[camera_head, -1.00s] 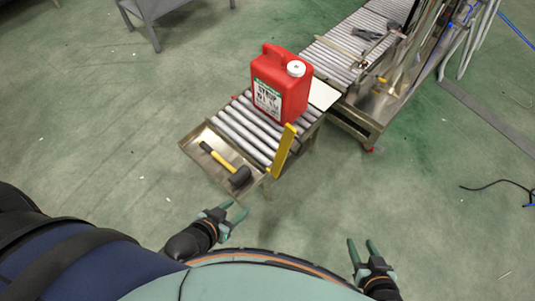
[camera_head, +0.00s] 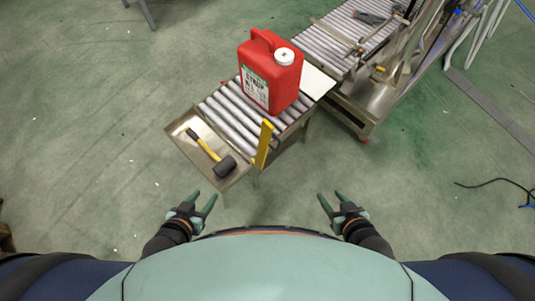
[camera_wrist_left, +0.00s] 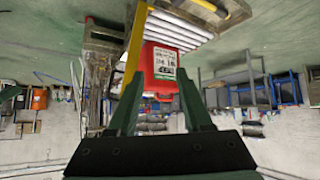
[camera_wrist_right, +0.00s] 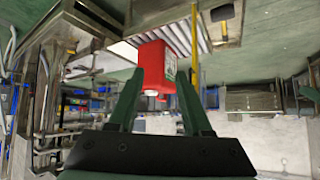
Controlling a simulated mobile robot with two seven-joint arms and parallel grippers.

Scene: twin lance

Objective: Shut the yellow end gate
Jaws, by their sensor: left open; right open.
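The yellow end gate (camera_head: 264,145) is a narrow bar at the front right corner of the short roller conveyor (camera_head: 232,118). It sticks out from the conveyor's end rather than lying across it, so it stands open. It also shows as a yellow strip in the left wrist view (camera_wrist_left: 136,42) and the right wrist view (camera_wrist_right: 195,45). My left gripper (camera_head: 203,196) is open and empty, in front of the conveyor and left of the gate. My right gripper (camera_head: 330,196) is open and empty, right of the gate. Neither touches it.
A red jug (camera_head: 270,75) with a white cap stands on the rollers. A metal tray (camera_head: 177,125) at the conveyor's near end holds a yellow-handled mallet (camera_head: 212,153). A longer conveyor (camera_head: 345,40) lies behind right. The floor right of the gate is clear.

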